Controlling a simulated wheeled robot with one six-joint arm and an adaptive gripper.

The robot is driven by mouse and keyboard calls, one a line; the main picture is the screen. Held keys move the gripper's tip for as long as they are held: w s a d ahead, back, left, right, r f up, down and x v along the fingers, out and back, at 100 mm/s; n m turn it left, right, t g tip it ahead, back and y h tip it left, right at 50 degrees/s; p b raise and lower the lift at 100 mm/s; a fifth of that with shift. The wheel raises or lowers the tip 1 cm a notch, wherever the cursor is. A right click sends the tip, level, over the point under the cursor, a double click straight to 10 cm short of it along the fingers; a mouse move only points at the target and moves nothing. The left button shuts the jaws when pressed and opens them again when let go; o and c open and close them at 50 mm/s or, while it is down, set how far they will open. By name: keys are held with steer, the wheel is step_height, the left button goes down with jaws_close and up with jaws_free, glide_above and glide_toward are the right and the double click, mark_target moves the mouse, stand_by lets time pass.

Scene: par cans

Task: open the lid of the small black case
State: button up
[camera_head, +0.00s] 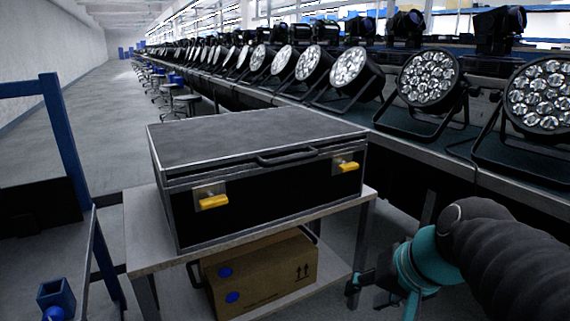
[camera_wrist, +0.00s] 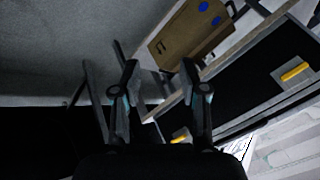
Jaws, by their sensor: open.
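The small black case (camera_head: 270,200) stands on a light-topped table in the middle of the head view. Its grey-black lid (camera_head: 250,138) lies down flat, with a dark line under its front edge. A carry handle (camera_head: 287,156) and two yellow latches, left (camera_head: 214,202) and right (camera_head: 347,167), are on the front. Whether the latches are undone I cannot tell. My gripper (camera_head: 366,287) is open and empty, low to the right of the case and apart from it. In the wrist view the open fingers (camera_wrist: 159,68) show, with the case front (camera_wrist: 245,95) tilted at the right.
A cardboard box (camera_head: 262,277) sits on the shelf below the table top (camera_head: 150,235). A long bench with par cans (camera_head: 428,78) runs along the right. A blue frame (camera_head: 68,150) stands at the left. Stools (camera_head: 187,100) line the aisle behind.

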steer(key=w+a+r+m+y+b, duration=0.1)
steer(key=w+a+r+y, duration=0.15)
steer(key=w, duration=0.35)
steer(key=w+a+r+m+y+b, duration=0.1)
steer(key=w+a+r+m+y, duration=0.15)
steer(key=w, duration=0.35)
steer(key=m+t+y+b, duration=0.2)
steer(key=t+y, duration=0.2)
steer(key=y, duration=0.1)
glide_toward(296, 159)
steer(key=shift+n, duration=0.25)
steer(key=x, duration=1.1)
jaws_close()
